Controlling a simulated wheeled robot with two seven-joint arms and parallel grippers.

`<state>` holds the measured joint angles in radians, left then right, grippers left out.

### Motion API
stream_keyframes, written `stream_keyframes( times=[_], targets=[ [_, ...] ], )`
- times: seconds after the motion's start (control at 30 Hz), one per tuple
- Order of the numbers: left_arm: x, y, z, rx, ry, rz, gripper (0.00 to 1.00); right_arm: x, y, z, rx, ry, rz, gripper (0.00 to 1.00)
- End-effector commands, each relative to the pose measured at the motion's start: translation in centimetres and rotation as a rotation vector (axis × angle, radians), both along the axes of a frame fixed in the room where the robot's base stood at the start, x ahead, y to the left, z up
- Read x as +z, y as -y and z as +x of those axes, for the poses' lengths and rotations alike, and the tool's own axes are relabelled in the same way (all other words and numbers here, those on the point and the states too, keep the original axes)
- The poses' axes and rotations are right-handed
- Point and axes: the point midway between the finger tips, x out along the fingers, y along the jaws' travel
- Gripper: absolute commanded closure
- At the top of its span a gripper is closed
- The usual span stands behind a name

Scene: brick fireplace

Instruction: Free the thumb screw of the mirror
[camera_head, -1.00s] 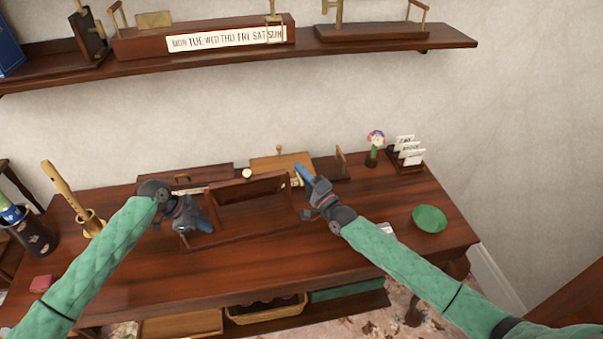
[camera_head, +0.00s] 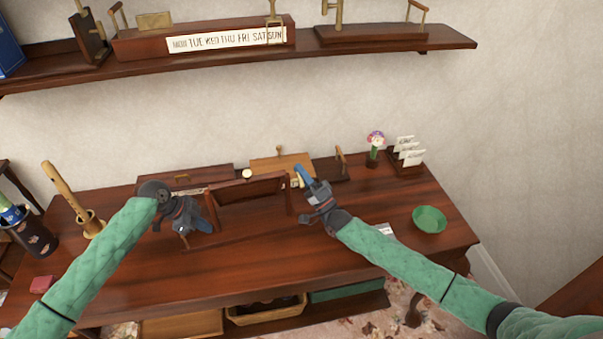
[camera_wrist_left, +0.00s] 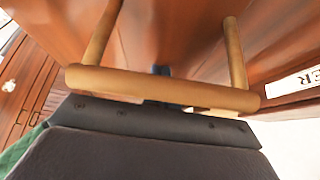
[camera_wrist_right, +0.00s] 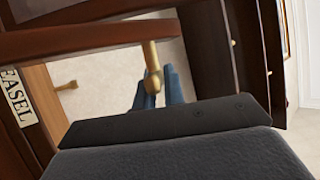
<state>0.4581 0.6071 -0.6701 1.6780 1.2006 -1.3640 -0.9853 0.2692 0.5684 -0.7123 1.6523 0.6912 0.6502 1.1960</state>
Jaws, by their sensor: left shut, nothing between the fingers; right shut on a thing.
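The mirror (camera_head: 248,187) stands on the desk, its dark wooden frame tilted between two posts. My right gripper (camera_head: 300,172) is at the mirror's upper right side. In the right wrist view its blue fingers (camera_wrist_right: 160,92) are closed at a brass thumb screw (camera_wrist_right: 152,75); the exact contact is partly hidden. My left gripper (camera_head: 206,228) is shut and empty, low beside the mirror's left post. In the left wrist view a brass bar handle (camera_wrist_left: 160,88) crosses in front of it and hides most of its fingers.
Behind the mirror are a light wooden board (camera_head: 280,165) and dark wooden stands. A flower (camera_head: 375,140), a card holder (camera_head: 408,158) and a green bowl (camera_head: 429,219) are to the right. A brass holder (camera_head: 91,224) is at left.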

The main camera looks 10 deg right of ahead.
Motion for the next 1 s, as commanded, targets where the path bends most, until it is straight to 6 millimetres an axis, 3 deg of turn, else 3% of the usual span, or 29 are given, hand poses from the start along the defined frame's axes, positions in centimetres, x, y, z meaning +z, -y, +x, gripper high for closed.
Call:
stream_keyframes(
  times=[0.23,0.27,0.37,0.77,1.0],
  targets=[
    [-0.1,0.0,0.0,0.0,0.0,0.0,1.0,-0.5,0.0,-0.1,0.0,-0.006,-0.004,1.0],
    [-0.1,0.0,0.0,0.0,0.0,0.0,1.0,-0.5,0.0,-0.1,0.0,-0.007,-0.004,0.87],
    [-0.1,0.0,0.0,0.0,0.0,0.0,1.0,-0.5,0.0,-0.1,-0.001,-0.006,-0.003,0.68],
    [0.0,0.0,0.0,0.0,0.0,0.0,1.0,0.5,0.0,0.0,0.0,-0.002,-0.001,0.67],
    [0.0,0.0,0.0,0.0,0.0,0.0,1.0,4.2,0.0,0.0,0.0,-0.001,0.001,0.67]
  ],
)
